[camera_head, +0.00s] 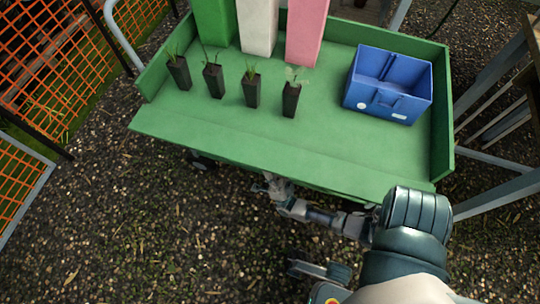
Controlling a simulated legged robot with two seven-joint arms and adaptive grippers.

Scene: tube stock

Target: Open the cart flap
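The green cart (215,118) fills the upper middle of the head view. Its back and side walls stand up. Along the front, the flap (270,157) lies folded out, about level with the cart bed, with no raised wall on that side. My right arm reaches in from the lower right. My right gripper (268,187) is at the flap's front edge, near its middle, low and partly against the dark ground. Its fingers are too small to tell whether they are open or touch the flap.
Several black potted seedlings (251,90) stand on the bed, before green, white and pink tall blocks (305,30). A blue crate (388,85) sits at the right. Orange mesh fencing (50,60) is at left, a slatted bench (500,95) at right.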

